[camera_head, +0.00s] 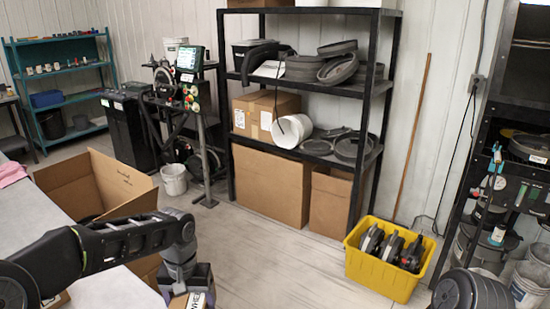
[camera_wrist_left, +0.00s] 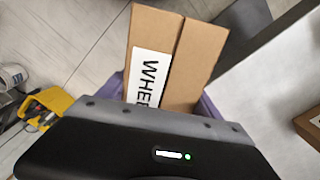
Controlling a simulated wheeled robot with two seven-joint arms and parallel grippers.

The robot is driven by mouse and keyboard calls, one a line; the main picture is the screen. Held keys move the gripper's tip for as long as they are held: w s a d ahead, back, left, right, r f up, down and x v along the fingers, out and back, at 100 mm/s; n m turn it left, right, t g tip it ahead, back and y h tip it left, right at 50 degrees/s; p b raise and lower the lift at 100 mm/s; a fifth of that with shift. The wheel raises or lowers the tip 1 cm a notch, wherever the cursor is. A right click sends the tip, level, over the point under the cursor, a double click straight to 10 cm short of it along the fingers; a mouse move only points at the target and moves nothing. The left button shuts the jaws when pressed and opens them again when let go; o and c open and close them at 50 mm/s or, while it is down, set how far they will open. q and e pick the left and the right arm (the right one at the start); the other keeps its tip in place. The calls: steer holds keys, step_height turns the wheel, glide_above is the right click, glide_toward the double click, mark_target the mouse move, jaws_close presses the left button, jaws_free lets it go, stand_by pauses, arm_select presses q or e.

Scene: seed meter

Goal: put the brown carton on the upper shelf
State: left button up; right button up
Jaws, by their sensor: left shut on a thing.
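My left gripper (camera_head: 188,286) is at the bottom of the head view, its purple fingers shut on a brown carton (camera_wrist_left: 188,72) with a white label reading "WHE…". In the head view only a small labelled part of this carton (camera_head: 198,300) shows at the bottom edge. A black shelf rack (camera_head: 382,100) stands at the back wall, well away from the gripper. Its shelf (camera_head: 345,88) below the top one holds dark round parts and a bin. Its top shelf (camera_head: 310,10) is cut by the frame and bears boxes. My right gripper is not in view.
An open cardboard box (camera_head: 125,180) stands beside the grey table (camera_head: 110,290). Another brown carton (camera_wrist_left: 312,122) is at the right of the wrist view. A yellow crate (camera_head: 382,272) with dark parts is on the floor. Clear floor lies before the rack.

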arm_select(q)
step_height(320, 180, down, 6)
steer(key=b, duration=0.4)
steer(key=shift+r+b, duration=0.1)
steer(key=shift+b, duration=0.2)
steer(key=shift+r, duration=0.1)
steer(key=shift+s+a, duration=0.1)
stand_by(1.1)
